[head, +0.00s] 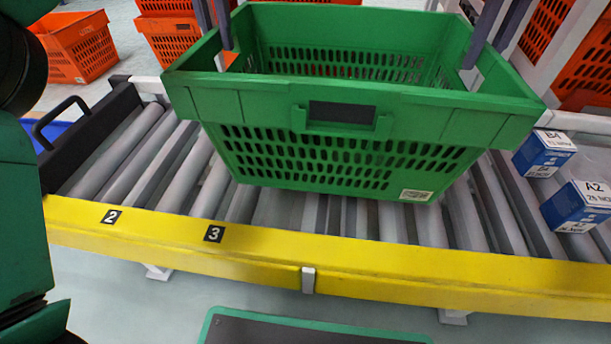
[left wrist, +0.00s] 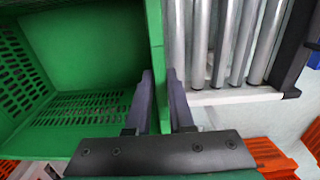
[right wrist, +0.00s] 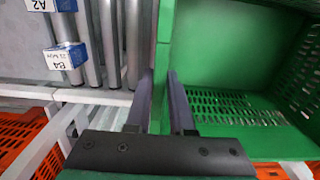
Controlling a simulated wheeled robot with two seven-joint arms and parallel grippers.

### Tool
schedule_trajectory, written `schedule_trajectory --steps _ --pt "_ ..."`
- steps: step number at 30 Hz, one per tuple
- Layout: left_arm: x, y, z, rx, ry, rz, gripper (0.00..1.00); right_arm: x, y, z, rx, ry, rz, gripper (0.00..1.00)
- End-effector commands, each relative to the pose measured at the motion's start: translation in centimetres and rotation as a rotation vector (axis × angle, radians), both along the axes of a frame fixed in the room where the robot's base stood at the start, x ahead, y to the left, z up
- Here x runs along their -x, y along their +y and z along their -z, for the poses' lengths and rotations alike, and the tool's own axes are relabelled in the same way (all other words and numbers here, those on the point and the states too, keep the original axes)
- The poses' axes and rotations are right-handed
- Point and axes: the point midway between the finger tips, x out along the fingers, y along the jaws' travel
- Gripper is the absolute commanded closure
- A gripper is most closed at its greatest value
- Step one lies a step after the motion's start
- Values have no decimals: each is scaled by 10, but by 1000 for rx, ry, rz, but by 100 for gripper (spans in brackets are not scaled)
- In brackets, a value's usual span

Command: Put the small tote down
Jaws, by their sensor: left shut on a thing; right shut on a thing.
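The small green tote (head: 340,110) is empty as far as I can see and stands upright over the roller conveyor (head: 195,180), its rim slightly tilted in the head view. I cannot tell whether its base touches the rollers. My left gripper (head: 222,28) is shut on the tote's left rim; the left wrist view shows its fingers (left wrist: 160,75) on both sides of the wall. My right gripper (head: 487,35) is shut on the right rim; the right wrist view shows its fingers (right wrist: 162,75) astride that wall.
Blue-and-white boxes marked B4 (head: 543,152) and A2 (head: 578,206) sit on the rollers right of the tote. A yellow rail (head: 170,245) edges the front. A black end piece with a handle (head: 90,140) is at left. Rollers left of the tote are clear. Orange totes (head: 80,45) stand behind.

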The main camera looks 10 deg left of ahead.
Motion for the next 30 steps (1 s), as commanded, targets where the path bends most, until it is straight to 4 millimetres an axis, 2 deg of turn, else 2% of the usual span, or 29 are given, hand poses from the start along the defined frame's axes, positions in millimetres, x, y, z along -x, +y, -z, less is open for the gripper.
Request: schedule_trajectory --steps 1,9,14,30 --pt "0 0 6 0 -3 0 100 0 0 6 0 -2 -2 100" --pt "0 0 2 0 -2 0 100 0 0 2 1 -1 -2 100" --pt "0 0 6 0 -2 0 100 0 0 6 1 -1 -2 100" --pt "0 0 57 0 -2 -1 100 0 0 57 1 -1 -2 100"
